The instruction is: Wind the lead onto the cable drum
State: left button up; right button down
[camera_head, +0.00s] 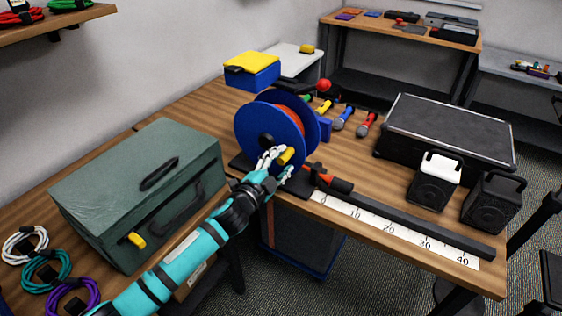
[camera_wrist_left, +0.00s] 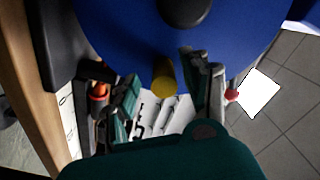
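The cable drum (camera_head: 252,130) stands on the table with blue flanges, and orange lead (camera_head: 288,128) shows wound between them. A yellow crank knob (camera_head: 286,156) sticks out from the near flange. My left gripper (camera_head: 273,160) is at this knob. In the left wrist view the knob (camera_wrist_left: 163,75) lies between the two spread fingers (camera_wrist_left: 165,95), with a gap visible on each side, so the gripper looks open around it. An orange-and-black piece (camera_head: 328,179) lies to the right of the drum by the ruler strip (camera_head: 390,229). My right gripper is not in view.
A green metal case (camera_head: 110,185) stands left of my arm, near coiled cables (camera_head: 45,270). Microphones (camera_head: 343,118) lie behind the drum. A black flight case (camera_head: 450,125) and two small speakers (camera_head: 433,182) stand at the right. A dark bar (camera_head: 420,220) runs along the ruler.

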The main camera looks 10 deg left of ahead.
pick_arm(q)
jog(key=shift+r, duration=0.1)
jog(key=shift+s+a, duration=0.1)
jog(key=shift+s, duration=0.15)
jog(key=v, duration=1.1)
jog(key=shift+s, duration=0.25)
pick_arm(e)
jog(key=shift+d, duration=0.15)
pick_arm(q)
jog(key=shift+a, duration=0.1)
